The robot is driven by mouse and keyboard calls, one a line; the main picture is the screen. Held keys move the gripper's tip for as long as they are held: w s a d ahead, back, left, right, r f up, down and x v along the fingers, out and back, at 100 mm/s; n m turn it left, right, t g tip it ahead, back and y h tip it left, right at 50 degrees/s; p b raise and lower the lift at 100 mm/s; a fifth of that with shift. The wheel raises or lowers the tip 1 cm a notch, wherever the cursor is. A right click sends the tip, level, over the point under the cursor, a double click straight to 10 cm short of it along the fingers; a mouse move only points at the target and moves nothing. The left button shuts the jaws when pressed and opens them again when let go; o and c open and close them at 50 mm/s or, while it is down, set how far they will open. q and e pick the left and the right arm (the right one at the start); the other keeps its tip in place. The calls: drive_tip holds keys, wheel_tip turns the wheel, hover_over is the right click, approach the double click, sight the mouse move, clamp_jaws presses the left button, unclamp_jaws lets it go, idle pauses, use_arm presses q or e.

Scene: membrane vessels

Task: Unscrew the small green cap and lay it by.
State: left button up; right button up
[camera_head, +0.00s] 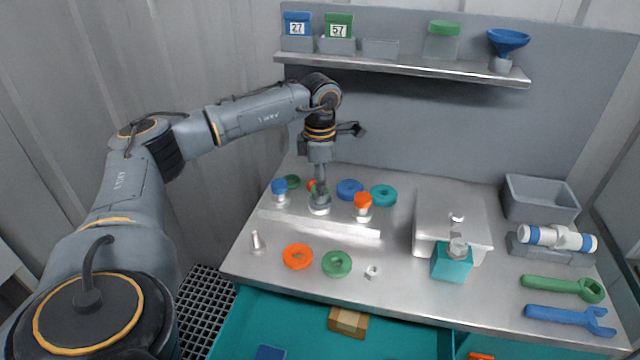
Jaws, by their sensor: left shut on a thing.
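A rack (320,222) on the bench holds three small vessels in a row: one with a blue cap (279,186), a middle vessel (319,208), and one with an orange cap (362,201). My left gripper (320,184) points straight down over the middle vessel, shut on the small green cap (317,194) at its top. The fingers hide much of this cap. It looks in line with the vessel, and I cannot tell whether the thread still holds it. My right gripper is out of view.
Blue (350,189), teal (383,195), orange (297,256) and green (337,264) rings lie around the rack. A metal cone (257,241) stands front left. A teal block (452,264), wrenches (563,288) and a grey bin (541,199) occupy the right.

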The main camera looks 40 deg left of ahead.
use_arm(q)
drive_tip(key=n+p, duration=0.1)
drive_tip(key=n, duration=0.2)
drive_tip(key=shift+r, duration=0.1)
drive_tip(key=n+p, duration=0.1)
drive_tip(key=n, duration=0.3)
drive_tip(key=shift+n, duration=0.3)
drive_tip(key=n+p, duration=0.2)
drive_tip(key=n, duration=0.4)
drive_tip(key=shift+n, duration=0.6)
drive_tip(key=shift+r+p, duration=2.8)
drive_tip(key=shift+r, duration=0.65)
